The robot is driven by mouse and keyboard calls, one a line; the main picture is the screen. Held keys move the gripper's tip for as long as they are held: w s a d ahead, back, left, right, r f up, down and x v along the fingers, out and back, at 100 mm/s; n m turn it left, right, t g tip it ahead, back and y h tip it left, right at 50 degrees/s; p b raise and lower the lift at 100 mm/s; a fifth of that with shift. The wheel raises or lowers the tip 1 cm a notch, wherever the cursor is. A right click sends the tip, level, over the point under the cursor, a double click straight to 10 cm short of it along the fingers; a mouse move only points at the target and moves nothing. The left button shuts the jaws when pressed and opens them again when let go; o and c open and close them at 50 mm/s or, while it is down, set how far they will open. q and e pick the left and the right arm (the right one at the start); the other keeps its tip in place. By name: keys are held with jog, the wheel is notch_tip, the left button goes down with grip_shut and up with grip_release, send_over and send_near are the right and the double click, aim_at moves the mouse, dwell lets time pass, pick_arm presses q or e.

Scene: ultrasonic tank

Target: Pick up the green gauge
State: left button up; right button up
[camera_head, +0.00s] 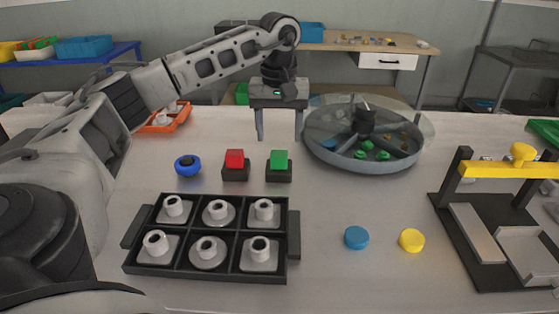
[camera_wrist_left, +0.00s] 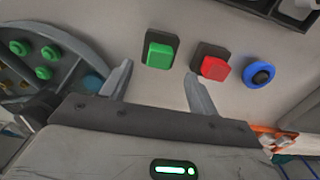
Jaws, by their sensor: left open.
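A round grey tank (camera_head: 345,160) with dividers stands at the back. Green round pieces (camera_head: 383,155) lie in its front compartment; they also show in the left wrist view (camera_wrist_left: 50,52). A green block (camera_head: 279,159) sits on a black base on the table; it is also in the left wrist view (camera_wrist_left: 159,55). I cannot tell by looks which green thing is called a gauge. My left gripper (camera_head: 278,136) is open and empty, pointing down left of the tank and behind the green block. In the left wrist view its fingers (camera_wrist_left: 158,72) are apart. My right gripper is out of view.
A red block (camera_head: 235,158) on a black base and a blue round piece (camera_head: 187,166) stand left of the green block. A black tray (camera_head: 210,272) with white fittings is in front. Blue (camera_head: 356,238) and yellow (camera_head: 412,240) discs lie right. A yellow-barred frame (camera_head: 510,171) stands far right.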

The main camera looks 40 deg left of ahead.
aim_at(279, 153)
pick_arm(q)
jog(key=shift+w+a+f+p, duration=0.1)
jog(key=shift+f+p, duration=0.3)
jog(key=shift+f, duration=2.7)
jog(key=c, duration=1.1)
